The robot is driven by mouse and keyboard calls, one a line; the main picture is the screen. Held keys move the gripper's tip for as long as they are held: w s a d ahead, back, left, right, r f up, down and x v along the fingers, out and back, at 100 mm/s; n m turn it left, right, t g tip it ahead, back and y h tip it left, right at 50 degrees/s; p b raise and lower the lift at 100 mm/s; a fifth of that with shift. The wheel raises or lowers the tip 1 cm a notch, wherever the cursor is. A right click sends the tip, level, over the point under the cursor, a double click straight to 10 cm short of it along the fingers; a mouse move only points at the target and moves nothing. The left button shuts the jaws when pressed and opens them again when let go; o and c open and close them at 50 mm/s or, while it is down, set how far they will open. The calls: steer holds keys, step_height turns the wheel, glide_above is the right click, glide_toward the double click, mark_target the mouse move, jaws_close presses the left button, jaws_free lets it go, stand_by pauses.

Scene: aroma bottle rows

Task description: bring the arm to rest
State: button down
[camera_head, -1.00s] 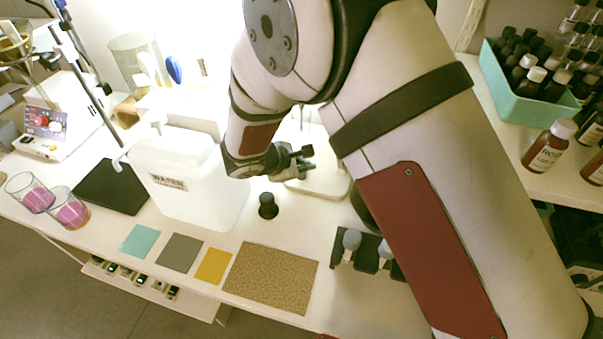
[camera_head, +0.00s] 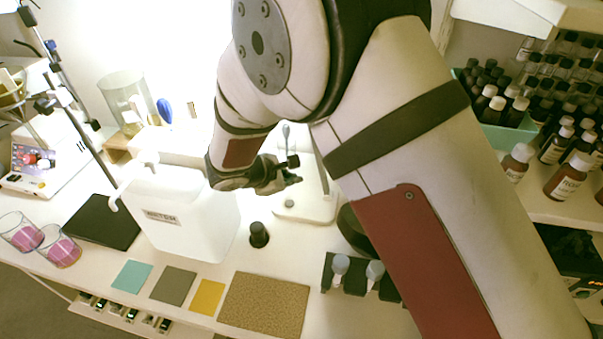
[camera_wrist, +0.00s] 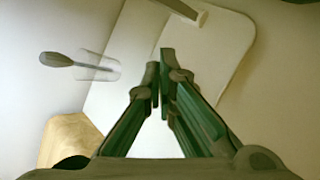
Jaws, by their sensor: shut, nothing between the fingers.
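My gripper (camera_head: 291,172) is in the middle of the head view, raised above the bench beside the white water container (camera_head: 176,212). It also shows in the wrist view (camera_wrist: 160,72), its fingertips close together and nothing between them. A white stand with a flat base (camera_head: 306,203) is behind and below the gripper in the head view. In the wrist view the stand's pale plate (camera_wrist: 215,50) lies beyond the fingertips. My forearm covers much of the right side of the head view.
Coloured mats (camera_head: 264,304) lie along the front edge. A black rack with droppers (camera_head: 343,272) stands to the right. Brown bottles (camera_head: 567,178) fill the right shelf. Pink glasses (camera_head: 60,248) stand at left.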

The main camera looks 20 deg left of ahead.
steer(key=s+d+r+m+g+h+p, duration=0.1)
steer(key=s+d+r+m+g, duration=0.15)
steer(key=d+r+m, duration=0.65)
steer(key=s+d+r+m+g+p, duration=0.1)
steer(key=s+d+r+m+g, duration=0.15)
steer(key=d+r, duration=1.2)
steer(key=s+d+r+m+y+p, duration=0.1)
steer(key=s+d+r+m, duration=0.1)
steer(key=s+d, duration=0.35)
steer(key=s+d+r+m, duration=0.2)
steer(key=s+d+m, duration=0.1)
steer(key=s+d, duration=0.25)
steer(key=s+d+m+y, duration=0.1)
steer(key=s+m, duration=0.2)
steer(key=s, duration=0.4)
steer(key=s+d+r+m+y+p, duration=0.1)
steer(key=s+m+y, duration=0.1)
steer(key=s, duration=0.4)
steer(key=shift+s+d+r+m+t, duration=0.3)
steer(key=shift+s+m, duration=0.1)
steer(key=shift+m, duration=0.25)
